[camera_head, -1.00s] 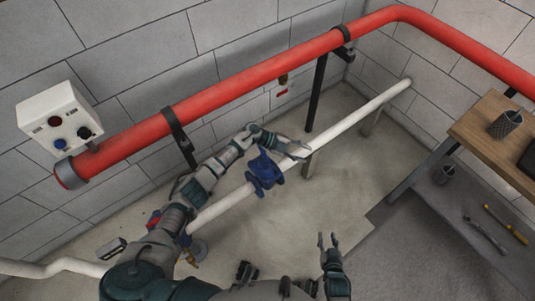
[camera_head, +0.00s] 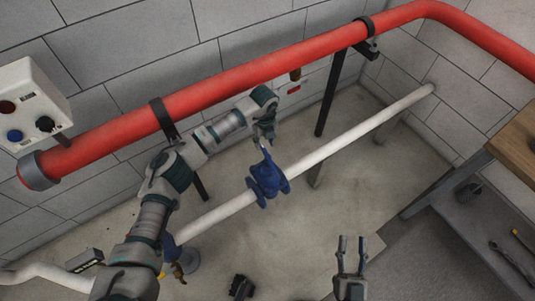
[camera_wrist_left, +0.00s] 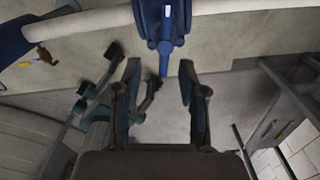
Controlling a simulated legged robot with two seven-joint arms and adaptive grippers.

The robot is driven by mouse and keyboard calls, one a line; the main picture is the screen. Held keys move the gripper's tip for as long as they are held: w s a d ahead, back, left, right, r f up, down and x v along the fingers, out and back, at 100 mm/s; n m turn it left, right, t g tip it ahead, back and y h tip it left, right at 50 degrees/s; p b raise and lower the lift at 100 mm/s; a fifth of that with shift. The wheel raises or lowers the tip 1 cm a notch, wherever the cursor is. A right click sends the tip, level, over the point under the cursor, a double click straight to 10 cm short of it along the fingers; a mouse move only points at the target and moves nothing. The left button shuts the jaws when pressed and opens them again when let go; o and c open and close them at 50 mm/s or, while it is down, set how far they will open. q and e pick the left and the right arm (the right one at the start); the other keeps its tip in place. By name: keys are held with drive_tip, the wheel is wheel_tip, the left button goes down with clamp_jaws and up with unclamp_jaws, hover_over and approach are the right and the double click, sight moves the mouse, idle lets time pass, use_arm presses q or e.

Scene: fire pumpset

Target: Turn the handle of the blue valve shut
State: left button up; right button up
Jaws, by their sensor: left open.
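The blue valve (camera_head: 268,182) sits on the white pipe, with its blue handle (camera_head: 268,154) sticking up toward the wall side. My left gripper (camera_head: 264,138) is just above the handle's end, on the wall side of the pipe. In the left wrist view the valve body (camera_wrist_left: 163,22) is at the top, and the handle's end (camera_wrist_left: 163,65) points down toward the gap between the open fingers (camera_wrist_left: 160,85). Neither finger visibly touches it. My right gripper (camera_head: 351,246) is apart from the valve at the lower right, its fingers spread and empty.
A thick red pipe (camera_head: 230,90) runs along the wall above my left arm. The white pipe (camera_head: 345,137) runs low across the floor. A control box (camera_head: 30,105) hangs at left. A wooden-topped bench (camera_head: 515,145) stands at right. Floor between valve and bench is clear.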

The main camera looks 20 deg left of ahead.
sight(268, 157)
use_arm(q)
drive_tip(key=f, duration=0.2)
drive_tip(key=d+f+b, duration=0.1)
drive_tip(key=f, duration=0.1)
drive_tip(key=d+f+b, duration=0.1)
drive_tip(key=f, duration=0.2)
drive_tip(key=shift+f, duration=0.55)
drive_tip(key=shift+a+f, duration=0.15)
drive_tip(key=shift+a, duration=0.55)
drive_tip(key=shift+d, duration=0.3)
clamp_jaws()
drive_tip(key=shift+d, duration=0.25)
use_arm(e)
drive_tip(key=s+d+r+m+t, duration=0.1)
drive_tip(key=s+d+r+t, duration=0.1)
drive_tip(key=s+r+t, duration=0.2)
drive_tip(key=shift+d+r+t, duration=0.15)
drive_tip(key=shift+d+t, duration=0.05)
drive_tip(key=shift+t, duration=0.5)
